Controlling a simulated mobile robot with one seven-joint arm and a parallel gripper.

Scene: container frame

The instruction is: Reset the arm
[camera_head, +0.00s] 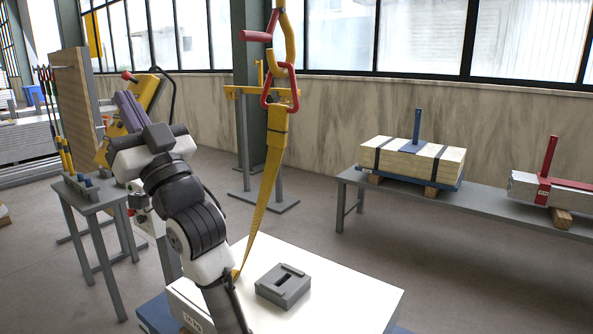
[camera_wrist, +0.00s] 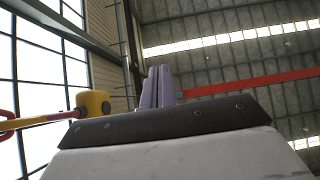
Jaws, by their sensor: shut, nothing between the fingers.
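My gripper (camera_head: 122,98) is raised at the left of the head view, in front of a yellow-framed stand. Its greyish-purple fingers point upward and lie together, with nothing seen between them. In the wrist view my gripper (camera_wrist: 158,72) shows its two fingers side by side and closed, pointing up toward the roof. My arm rises from the bottom of the head view, passing in front of the left part of a white-topped platform (camera_head: 362,296). Part of the stand behind my gripper is hidden.
A yellow strap (camera_head: 264,185) hangs from a red carabiner (camera_head: 265,88) and hook (camera_head: 289,45), right of my arm. A grey block (camera_head: 283,286) sits on the platform. A bench (camera_head: 480,203) at right carries bundled boards (camera_head: 414,160). A small grey table (camera_head: 88,192) stands left.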

